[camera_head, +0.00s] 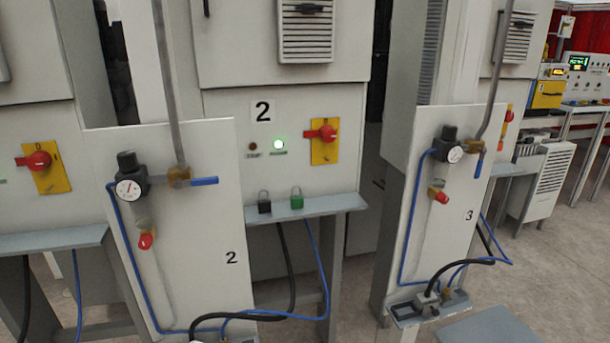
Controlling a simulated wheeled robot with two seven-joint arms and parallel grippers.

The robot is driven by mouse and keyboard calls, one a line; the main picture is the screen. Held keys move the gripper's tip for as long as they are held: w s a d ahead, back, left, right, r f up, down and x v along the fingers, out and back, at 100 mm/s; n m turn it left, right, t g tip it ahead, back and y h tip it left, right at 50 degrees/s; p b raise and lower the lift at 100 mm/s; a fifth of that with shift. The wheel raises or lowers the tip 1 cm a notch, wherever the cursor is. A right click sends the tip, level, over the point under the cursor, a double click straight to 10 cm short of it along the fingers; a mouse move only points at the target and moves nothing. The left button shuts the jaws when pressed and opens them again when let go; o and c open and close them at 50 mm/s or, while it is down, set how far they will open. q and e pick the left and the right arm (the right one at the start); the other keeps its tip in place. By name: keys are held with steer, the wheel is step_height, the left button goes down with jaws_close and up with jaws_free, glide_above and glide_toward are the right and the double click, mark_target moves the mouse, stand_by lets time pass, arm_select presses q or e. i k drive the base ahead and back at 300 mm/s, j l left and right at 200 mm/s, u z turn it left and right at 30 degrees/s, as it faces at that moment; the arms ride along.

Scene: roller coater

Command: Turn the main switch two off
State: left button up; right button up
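The main switch two is a red rotary handle (327,132) on a yellow plate (325,152), on the front of the grey cabinet marked 2 (225,165). Its handle lies roughly horizontal. A green lamp (278,145) to its left is lit, and a dark lamp (253,146) beside that is unlit. A black padlock (264,202) and a green padlock (297,198) stand on the shelf (345,203) below. Neither of my grippers shows in the head view.
A panel marked 2 (215,215) with a gauge (129,188) and blue-handled valve (203,181) stands in front at left. A panel marked 3 (455,190) stands at right. Another red switch (39,160) is on the far-left cabinet. Grey surface (490,328) shows at lower right.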

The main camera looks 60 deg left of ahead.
mark_target(327, 133)
steer(key=u, duration=1.4)
